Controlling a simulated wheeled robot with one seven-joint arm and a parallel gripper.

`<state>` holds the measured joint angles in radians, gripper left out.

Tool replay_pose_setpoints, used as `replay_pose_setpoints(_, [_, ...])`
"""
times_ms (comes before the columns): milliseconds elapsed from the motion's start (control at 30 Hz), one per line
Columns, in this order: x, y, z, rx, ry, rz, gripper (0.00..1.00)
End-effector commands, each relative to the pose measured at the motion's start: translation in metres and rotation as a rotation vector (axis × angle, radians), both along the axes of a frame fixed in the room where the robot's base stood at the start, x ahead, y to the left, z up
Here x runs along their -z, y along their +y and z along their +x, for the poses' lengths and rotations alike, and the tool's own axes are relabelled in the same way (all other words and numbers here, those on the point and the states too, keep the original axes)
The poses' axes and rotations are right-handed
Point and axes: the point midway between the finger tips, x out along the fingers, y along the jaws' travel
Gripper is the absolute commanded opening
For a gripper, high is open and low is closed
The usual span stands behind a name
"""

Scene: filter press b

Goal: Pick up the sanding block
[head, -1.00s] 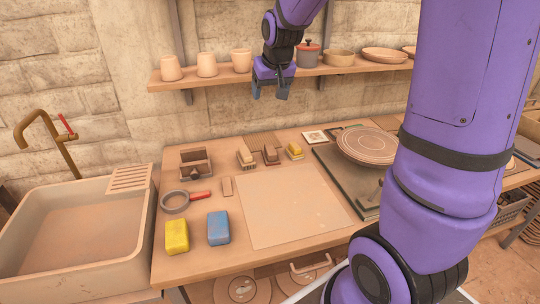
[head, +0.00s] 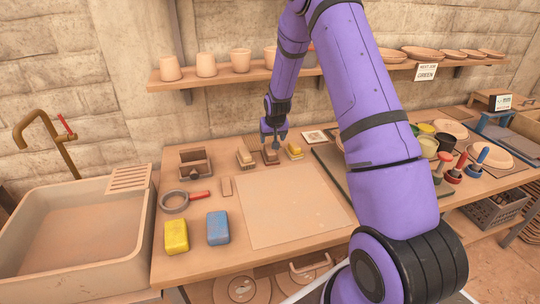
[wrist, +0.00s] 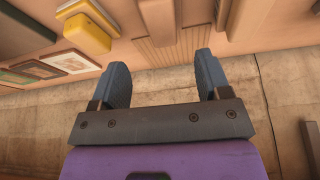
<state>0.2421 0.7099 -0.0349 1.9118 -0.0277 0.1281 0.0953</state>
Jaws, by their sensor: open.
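I cannot tell for sure which is the sanding block; the brown one looks likeliest. My gripper (head: 274,143) is open and empty, just above and behind the brown block, pointing down. In the wrist view, the brown block (wrist: 158,18) shows at the top edge beyond the open fingers (wrist: 167,75), partly cut off. The yellow-topped block (wrist: 85,32) is at upper left, apart from the fingers.
A slatted board lies behind the blocks. A wooden box (head: 195,163), a magnifier-like ring (head: 175,201), a yellow sponge (head: 176,236) and a blue sponge (head: 218,228) lie left. A pale board (head: 290,210) fills the middle. A shelf (head: 215,76) with cups hangs above.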

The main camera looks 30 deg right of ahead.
Motion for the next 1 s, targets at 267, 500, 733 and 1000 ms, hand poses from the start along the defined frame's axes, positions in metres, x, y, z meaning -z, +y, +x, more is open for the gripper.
replay_pose_setpoints(267, [0.031,-0.004,0.011,0.0,0.001,0.0,0.7])
replay_pose_setpoints(500, [0.048,-0.004,0.017,-0.001,0.002,0.0,0.7])
replay_pose_setpoints(733, [0.077,-0.006,0.026,0.0,0.002,0.001,0.7])
replay_pose_setpoints(1000, [0.083,-0.008,0.03,0.0,-0.001,0.0,0.7])
